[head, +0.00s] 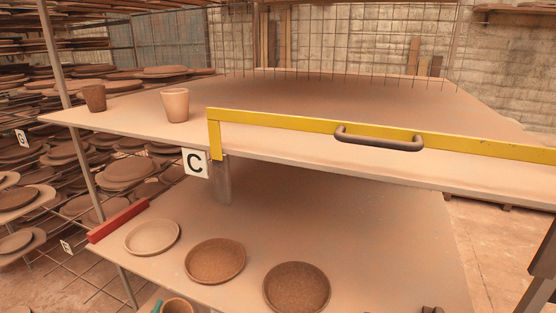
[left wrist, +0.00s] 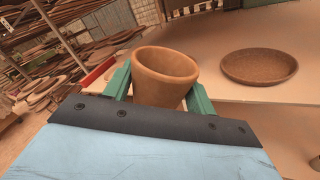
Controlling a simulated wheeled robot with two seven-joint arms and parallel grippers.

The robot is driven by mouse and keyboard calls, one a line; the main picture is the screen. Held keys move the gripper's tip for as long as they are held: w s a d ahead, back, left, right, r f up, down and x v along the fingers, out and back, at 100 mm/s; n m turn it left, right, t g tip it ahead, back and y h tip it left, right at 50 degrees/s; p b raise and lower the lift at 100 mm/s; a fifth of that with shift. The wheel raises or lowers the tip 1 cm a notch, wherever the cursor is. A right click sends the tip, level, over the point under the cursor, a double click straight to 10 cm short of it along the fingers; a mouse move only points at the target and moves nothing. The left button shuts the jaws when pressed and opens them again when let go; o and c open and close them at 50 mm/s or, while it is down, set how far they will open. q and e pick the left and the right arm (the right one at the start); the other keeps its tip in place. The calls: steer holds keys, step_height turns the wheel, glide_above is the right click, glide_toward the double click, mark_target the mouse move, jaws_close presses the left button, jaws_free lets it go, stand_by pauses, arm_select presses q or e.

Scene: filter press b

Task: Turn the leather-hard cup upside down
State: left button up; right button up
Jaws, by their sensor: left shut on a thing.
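An orange-brown clay cup (left wrist: 165,85) is between the green fingers of my left gripper (left wrist: 159,79) in the left wrist view. The gripper is shut on it, one finger on each side. The cup is mouth up, slightly tilted in that view, and its open rim shows. In the head view the cup's rim (head: 177,304) shows at the bottom edge, with a bit of a green finger beside it; its lower part is cut off. Whether its base touches the shelf cannot be told. My right gripper is not in view.
The lower shelf (head: 350,220) holds a pale dish (head: 152,237) and two brown dishes (head: 215,260) (head: 297,287). Above it, the upper shelf (head: 140,118) carries a dark cup (head: 95,98), a lighter cup (head: 175,105) and a yellow bar (head: 270,121) with a handle (head: 380,139).

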arm_select(q)
steer(key=m+p, duration=0.1)
steer(key=p, duration=0.1)
steer(key=m+p, duration=0.3)
steer(key=p, duration=0.1)
steer(key=shift+r+m, duration=0.3)
steer(key=shift+m, duration=0.1)
steer(key=shift+f+m, duration=0.1)
steer(key=shift+m, duration=0.2)
steer(key=shift+f+p, duration=0.1)
steer(key=shift+p, duration=0.2)
steer(key=shift+f+m, duration=0.1)
steer(key=shift+m, duration=0.2)
steer(key=m+p, duration=0.4)
steer(key=p, duration=0.1)
steer(key=shift+r+m, duration=0.3)
steer(key=shift+m, duration=0.1)
steer(key=shift+f+m+p, duration=0.1)
steer(key=shift+m+p, duration=0.3)
steer(key=shift+f, duration=0.2)
